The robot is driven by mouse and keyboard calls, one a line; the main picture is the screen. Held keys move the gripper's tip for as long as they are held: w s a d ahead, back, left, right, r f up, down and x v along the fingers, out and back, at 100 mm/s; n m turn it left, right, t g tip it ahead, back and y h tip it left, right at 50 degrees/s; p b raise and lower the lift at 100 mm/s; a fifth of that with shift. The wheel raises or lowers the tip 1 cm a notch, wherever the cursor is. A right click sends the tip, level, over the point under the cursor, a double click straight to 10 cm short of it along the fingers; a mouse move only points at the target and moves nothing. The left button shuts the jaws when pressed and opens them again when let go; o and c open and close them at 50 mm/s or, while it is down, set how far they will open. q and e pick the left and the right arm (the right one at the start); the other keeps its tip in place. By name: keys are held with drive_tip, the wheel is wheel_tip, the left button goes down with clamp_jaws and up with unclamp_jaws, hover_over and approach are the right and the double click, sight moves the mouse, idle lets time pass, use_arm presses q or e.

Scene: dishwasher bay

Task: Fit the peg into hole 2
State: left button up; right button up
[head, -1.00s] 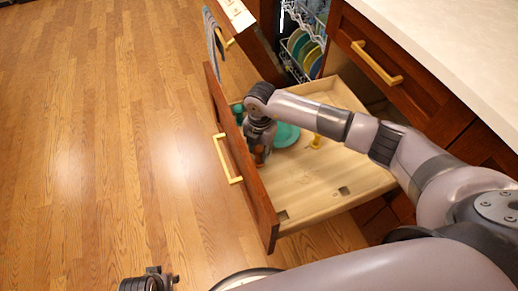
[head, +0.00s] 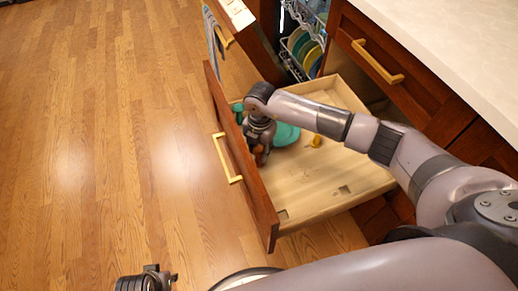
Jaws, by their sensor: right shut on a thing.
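My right gripper (head: 260,157) points down inside the open drawer, close behind its front panel. It is shut on a small orange-brown thing (head: 261,159), mostly hidden by the fingers; I cannot tell whether this is the peg. A small yellow piece (head: 316,140) is on the drawer floor right of the gripper. What seems to be my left gripper (head: 147,281) shows partly at the bottom edge; its jaws are unclear.
A teal dish (head: 286,134) lies in the drawer beside the gripper, with another teal item (head: 238,108) at the far left corner. The drawer's front panel (head: 245,170) and low walls stand around them. An open dishwasher rack (head: 304,45) with plates is behind.

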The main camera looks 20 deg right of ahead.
drive_tip(key=o, duration=1.2)
drive_tip(key=shift+o, duration=0.4)
drive_tip(key=o, duration=0.4)
drive_tip(key=shift+r, duration=0.1)
